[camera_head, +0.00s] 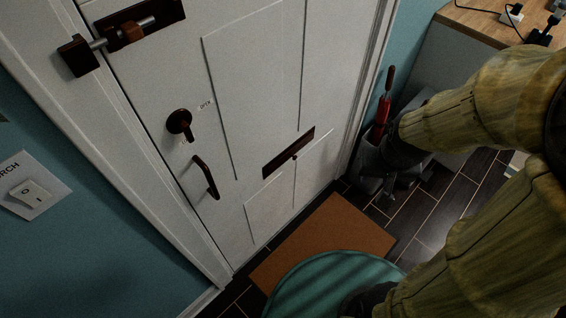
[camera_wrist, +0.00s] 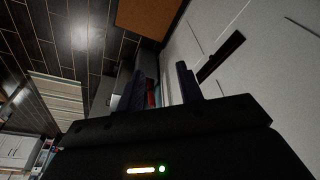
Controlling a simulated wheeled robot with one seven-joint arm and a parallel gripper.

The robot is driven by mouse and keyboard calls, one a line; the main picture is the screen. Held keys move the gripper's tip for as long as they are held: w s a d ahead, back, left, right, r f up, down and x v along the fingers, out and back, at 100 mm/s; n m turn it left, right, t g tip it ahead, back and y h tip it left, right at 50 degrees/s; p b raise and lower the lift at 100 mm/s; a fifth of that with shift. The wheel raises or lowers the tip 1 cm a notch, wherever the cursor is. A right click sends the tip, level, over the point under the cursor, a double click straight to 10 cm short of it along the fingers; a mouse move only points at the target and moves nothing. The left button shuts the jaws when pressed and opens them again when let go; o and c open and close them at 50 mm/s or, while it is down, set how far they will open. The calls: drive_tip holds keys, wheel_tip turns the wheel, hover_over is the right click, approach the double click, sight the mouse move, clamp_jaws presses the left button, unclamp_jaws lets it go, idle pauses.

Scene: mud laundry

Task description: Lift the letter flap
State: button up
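The letter flap (camera_head: 289,152) is a dark brown narrow plate low on the white door (camera_head: 250,75), with a small knob on its lower edge. It appears closed. It also shows in the wrist view as a dark bar (camera_wrist: 221,57), to the right of the fingers. My gripper (camera_head: 375,178) is right of the flap in the head view, apart from it, low in front of the door's right side. In the wrist view the fingers (camera_wrist: 162,84) stand apart with nothing held between them.
The door carries a bolt (camera_head: 120,32), a round lock (camera_head: 180,122) and a pull handle (camera_head: 206,177). A brown mat (camera_head: 330,238) lies on the dark tiled floor. A red-handled thing (camera_head: 381,110) stands behind my gripper. A wooden counter (camera_head: 480,22) is at upper right.

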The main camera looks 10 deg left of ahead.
drive_tip(key=shift+a, duration=0.2)
drive_tip(key=shift+o, duration=0.5)
drive_tip(key=w+a+f+n+t+y+b, duration=0.1)
drive_tip(key=w+f+n+t+y+b, duration=0.1)
drive_tip(key=f+b, duration=0.9)
drive_tip(key=w+a+f+n+t+y+b, duration=0.1)
drive_tip(key=w+f+n+t+y+b, duration=0.2)
drive_tip(key=f+b, duration=0.9)
drive_tip(key=w+a+f+n+t+y+b, duration=0.2)
drive_tip(key=w+f+n+y+b, duration=0.3)
drive_tip(key=w+f+y+b, duration=0.4)
wheel_tip(320, 180, down, 4)
drive_tip(key=w+t+b, duration=0.1)
drive_tip(key=w+b, duration=0.2)
drive_tip(key=b, duration=0.1)
drive_tip(key=shift+r+n+b, duration=0.25)
drive_tip(key=shift+n+b, duration=0.05)
drive_tip(key=shift+b, duration=0.1)
